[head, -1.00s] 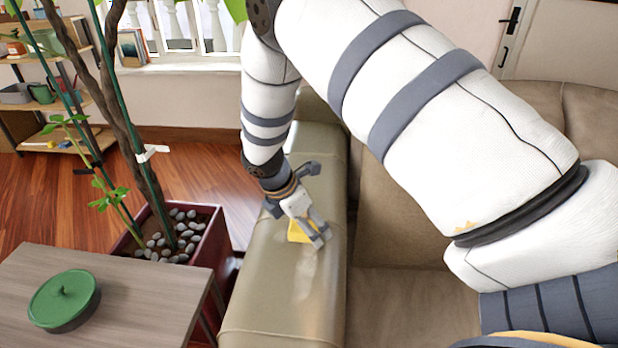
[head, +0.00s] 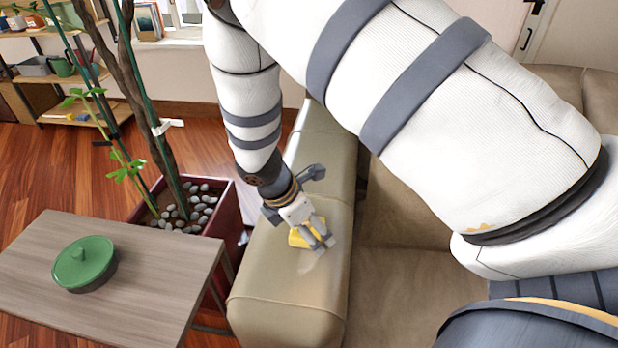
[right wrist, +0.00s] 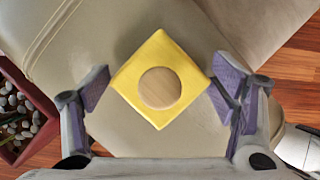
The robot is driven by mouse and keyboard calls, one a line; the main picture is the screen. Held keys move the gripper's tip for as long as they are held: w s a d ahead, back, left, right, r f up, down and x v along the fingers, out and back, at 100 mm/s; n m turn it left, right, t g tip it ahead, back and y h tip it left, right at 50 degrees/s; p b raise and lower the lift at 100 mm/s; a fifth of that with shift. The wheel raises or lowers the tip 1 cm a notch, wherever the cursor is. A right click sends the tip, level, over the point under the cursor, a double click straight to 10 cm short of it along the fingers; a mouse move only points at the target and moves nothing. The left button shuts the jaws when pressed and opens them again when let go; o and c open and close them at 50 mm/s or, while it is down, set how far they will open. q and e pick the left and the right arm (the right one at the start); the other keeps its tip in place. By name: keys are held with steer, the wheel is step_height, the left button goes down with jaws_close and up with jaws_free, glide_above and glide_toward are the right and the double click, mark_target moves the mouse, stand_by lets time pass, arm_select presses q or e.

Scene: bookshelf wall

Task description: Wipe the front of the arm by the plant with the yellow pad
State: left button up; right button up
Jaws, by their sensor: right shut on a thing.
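The yellow pad (head: 297,239), a square block with a round wooden knob (right wrist: 160,87), rests on top of the beige sofa arm (head: 275,283) beside the plant. My right gripper (head: 318,241) is shut on the pad from above, near the front end of the arm. In the right wrist view the pad (right wrist: 160,48) sits between the two purple-lined fingers, its corners pointing at them. A pale smudge (head: 314,267) shows on the leather just in front of the fingers. My left gripper is not in view.
The potted plant's dark red planter (head: 227,215) with pebbles stands left of the sofa arm. A wooden side table (head: 150,275) bearing a green lidded pot (head: 84,261) is at lower left. The seat cushion (head: 400,285) lies right of the arm.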

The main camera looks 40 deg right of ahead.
mark_target(303, 278)
steer(key=shift+s+a, duration=0.95)
steer(key=shift+a, duration=0.25)
steer(key=shift+s+a+f, duration=0.1)
steer(key=shift+s+a, duration=0.55)
steer(key=shift+a, duration=0.2)
steer(key=shift+s+a+f, duration=0.1)
steer(key=shift+s+a, duration=0.55)
steer(key=shift+a, duration=0.15)
steer(key=shift+s+a, duration=1.1)
steer(key=shift+a, duration=0.25)
steer(key=shift+r, duration=0.15)
steer(key=shift+w+d+r, duration=0.1)
steer(key=shift+r, duration=2.9)
step_height(303, 278, up, 3)
steer(key=shift+r, duration=0.1)
